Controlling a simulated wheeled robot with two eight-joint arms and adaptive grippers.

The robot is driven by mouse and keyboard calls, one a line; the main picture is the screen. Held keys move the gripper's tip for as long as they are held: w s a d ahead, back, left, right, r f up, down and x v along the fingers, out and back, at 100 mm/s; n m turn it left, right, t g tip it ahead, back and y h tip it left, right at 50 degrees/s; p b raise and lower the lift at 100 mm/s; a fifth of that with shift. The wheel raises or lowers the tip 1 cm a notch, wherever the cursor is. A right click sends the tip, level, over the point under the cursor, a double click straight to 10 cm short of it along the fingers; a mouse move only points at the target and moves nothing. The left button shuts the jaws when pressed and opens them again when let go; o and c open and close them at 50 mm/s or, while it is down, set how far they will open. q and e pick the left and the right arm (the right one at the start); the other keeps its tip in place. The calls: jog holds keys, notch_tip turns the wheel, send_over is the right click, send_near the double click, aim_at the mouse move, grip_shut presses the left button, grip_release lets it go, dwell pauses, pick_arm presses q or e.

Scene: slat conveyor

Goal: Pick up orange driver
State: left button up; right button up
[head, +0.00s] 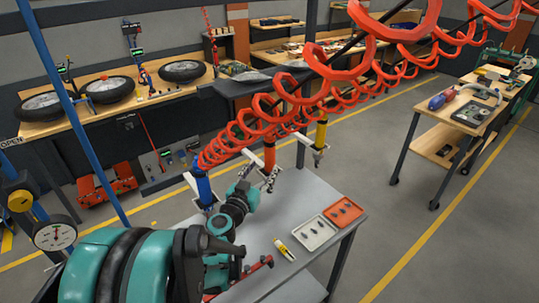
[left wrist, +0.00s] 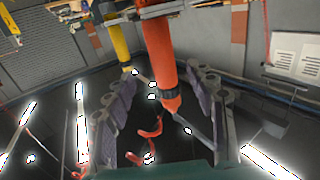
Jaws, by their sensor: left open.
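The orange driver (head: 269,156) hangs upright below the red coiled hoses, between a blue driver (head: 203,186) on the left and a yellow driver (head: 321,134) on the right. My left gripper (head: 259,178) is open near the lower part of the orange driver. In the left wrist view, the orange driver (left wrist: 160,58) appears between the spread fingers of my left gripper (left wrist: 163,88), with no clear contact. The yellow driver (left wrist: 121,42) shows behind and to the left there. My right gripper is not in view.
A grey table (head: 262,229) stands below the drivers. It holds a white tray (head: 313,233), an orange tray (head: 343,211) and a yellow tube (head: 283,249). Red coiled hoses (head: 300,95) hang across the space above. A wooden cart (head: 465,112) stands at the right, with open floor between.

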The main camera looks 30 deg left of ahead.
aim_at(268, 158)
pick_arm(q)
jog(key=w, duration=0.1)
jog(key=w+a, duration=0.1)
jog(key=w, duration=0.1)
jog(key=shift+w+r, duration=0.1)
jog(key=shift+r, duration=0.05)
jog(key=w, duration=0.4)
jog(key=shift+w+a+b, duration=0.35)
jog(key=shift+w+b, duration=0.05)
jog(key=shift+s, duration=0.15)
jog(key=shift+c, duration=1.2)
grip_shut()
